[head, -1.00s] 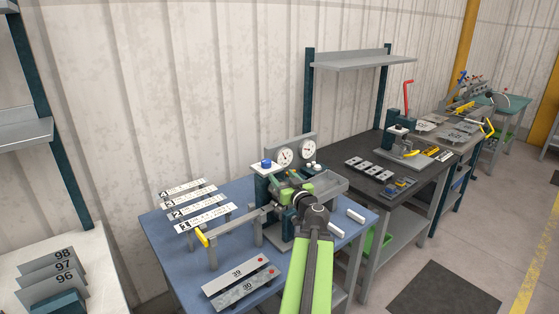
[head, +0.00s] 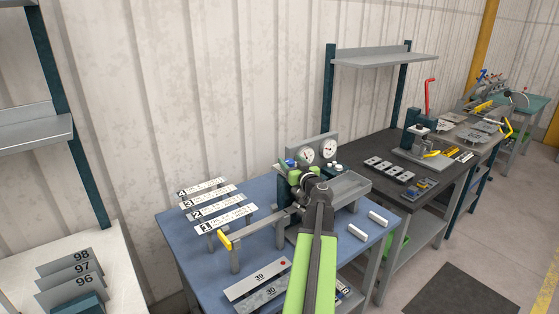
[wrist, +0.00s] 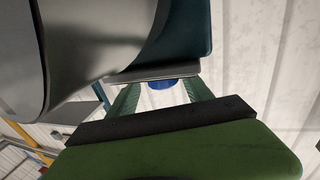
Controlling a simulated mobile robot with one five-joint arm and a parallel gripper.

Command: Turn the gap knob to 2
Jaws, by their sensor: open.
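The blue knob (head: 290,163) sits on top of the bender on the blue table, mostly hidden behind my gripper in the head view. In the wrist view the blue knob (wrist: 161,85) shows small between the ends of my two green fingers, on a pale surface. My gripper (head: 297,168) is open and close to the knob; I cannot tell whether the fingers touch it. The knob's setting cannot be read.
A panel with two white dials (head: 318,152) stands just behind my gripper. A yellow-ended bar (head: 224,240) juts out left of the bender. A grey tray (head: 346,188) is at right.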

